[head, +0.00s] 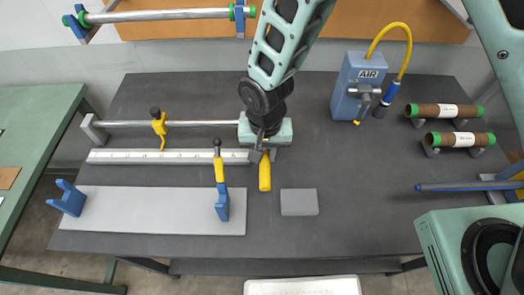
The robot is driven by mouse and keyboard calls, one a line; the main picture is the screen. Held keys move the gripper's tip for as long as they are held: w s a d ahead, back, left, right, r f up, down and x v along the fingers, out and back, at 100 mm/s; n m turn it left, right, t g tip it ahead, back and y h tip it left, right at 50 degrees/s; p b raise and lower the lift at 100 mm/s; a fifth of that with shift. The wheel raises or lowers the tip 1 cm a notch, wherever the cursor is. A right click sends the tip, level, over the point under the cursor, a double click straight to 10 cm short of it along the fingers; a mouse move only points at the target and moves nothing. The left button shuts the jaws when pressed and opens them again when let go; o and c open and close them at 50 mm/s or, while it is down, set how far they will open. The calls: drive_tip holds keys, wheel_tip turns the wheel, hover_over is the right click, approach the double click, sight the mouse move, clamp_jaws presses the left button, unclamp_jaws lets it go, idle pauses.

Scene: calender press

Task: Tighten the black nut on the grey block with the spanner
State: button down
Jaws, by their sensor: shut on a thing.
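My gripper (264,149) is over the middle of the dark table, at the right end of a thin metal rod (185,123). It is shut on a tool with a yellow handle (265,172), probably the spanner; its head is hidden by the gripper. The handle points toward the table's front edge. A flat grey block (299,202) lies to the right and in front of the gripper, apart from the tool. I cannot make out a black nut on it. The area right under my gripper is hidden.
A white ruled bar (170,157) and a pale plate (150,212) lie left. A blue stand with a yellow lever (221,195) stands close left of the tool. A blue AIR unit (357,85) and brown rolls (445,110) stand right.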

drive_tip(key=shift+d, duration=0.1)
drive_tip(key=shift+r, duration=0.1)
drive_tip(key=shift+r+p, duration=1.8)
drive_tip(key=shift+r, duration=0.6)
